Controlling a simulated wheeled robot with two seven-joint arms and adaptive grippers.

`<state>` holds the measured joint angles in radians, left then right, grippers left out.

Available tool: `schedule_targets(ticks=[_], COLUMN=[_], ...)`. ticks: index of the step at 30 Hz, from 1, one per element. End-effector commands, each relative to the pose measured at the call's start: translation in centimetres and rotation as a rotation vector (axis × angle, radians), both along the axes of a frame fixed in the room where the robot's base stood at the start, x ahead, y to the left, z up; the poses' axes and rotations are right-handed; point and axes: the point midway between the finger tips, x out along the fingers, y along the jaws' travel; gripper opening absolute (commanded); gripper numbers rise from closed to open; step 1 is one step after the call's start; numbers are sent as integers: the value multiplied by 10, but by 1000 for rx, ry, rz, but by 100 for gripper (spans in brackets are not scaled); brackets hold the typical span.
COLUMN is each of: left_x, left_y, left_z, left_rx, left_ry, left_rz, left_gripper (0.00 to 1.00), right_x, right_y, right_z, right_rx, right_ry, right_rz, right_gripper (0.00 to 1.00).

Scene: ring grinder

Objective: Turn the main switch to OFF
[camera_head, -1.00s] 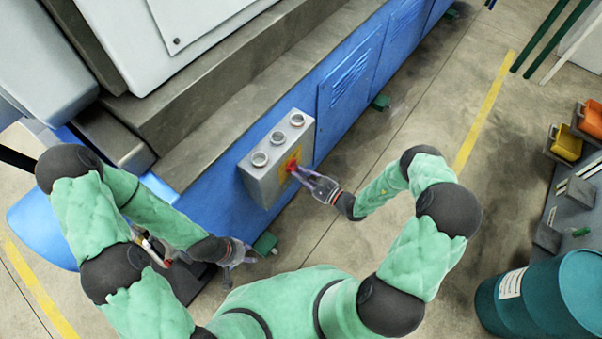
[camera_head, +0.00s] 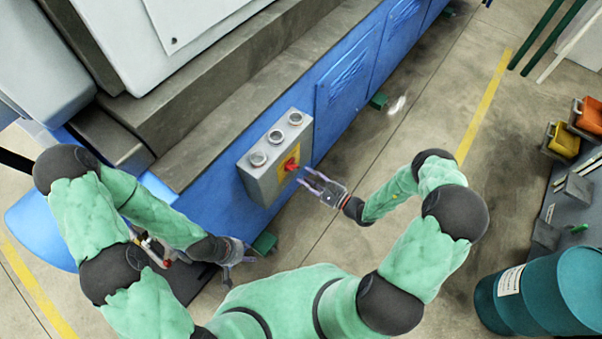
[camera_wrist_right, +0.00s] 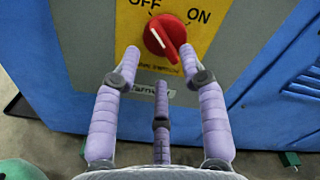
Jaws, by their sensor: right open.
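The main switch is a red rotary knob (camera_head: 291,164) on a yellow plate (camera_wrist_right: 205,22) on the side of a grey box. In the right wrist view the red knob (camera_wrist_right: 168,40) sits between the OFF label at upper left and the ON label at upper right. Its ridge slants from upper left to lower right, with a white mark toward the OFF side. My right gripper (camera_head: 309,180) is open and empty in front of the knob, with a small gap. Its spread fingers (camera_wrist_right: 164,66) frame the knob's lower side. My left gripper (camera_head: 236,262) hangs low at left, away from the switch.
The grey box (camera_head: 256,178) with several round fittings on top is fixed to the blue machine (camera_head: 345,88). A teal drum (camera_head: 545,296) and orange and yellow bins (camera_head: 563,143) stand at right.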

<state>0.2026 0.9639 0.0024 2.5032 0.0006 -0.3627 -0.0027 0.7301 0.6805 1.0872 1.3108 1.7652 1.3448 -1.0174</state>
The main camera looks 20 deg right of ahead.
Motion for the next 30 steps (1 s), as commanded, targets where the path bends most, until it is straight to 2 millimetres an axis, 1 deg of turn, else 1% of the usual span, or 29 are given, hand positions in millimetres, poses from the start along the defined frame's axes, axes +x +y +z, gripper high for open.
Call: schedule_targets(ticks=[1, 6, 13, 19, 30], left_x=[0, 0, 0, 0, 0], left_y=[0, 0, 0, 0, 0], left_z=[0, 0, 0, 0, 0], left_rx=[0, 0, 0, 0, 0], left_ry=[0, 0, 0, 0, 0], left_rz=[0, 0, 0, 0, 0], left_gripper=[40, 40, 40, 40, 40], right_x=[-8, -33, -56, -64, -64], right_y=[-9, -28, -45, -50, -50], right_z=[0, 0, 0, 0, 0], right_rx=[-1, 0, 0, 0, 0], right_ry=[1, 0, -1, -2, -1], right_rz=[-6, -5, -2, 0, 1], right_gripper=[42, 42, 42, 42, 42])
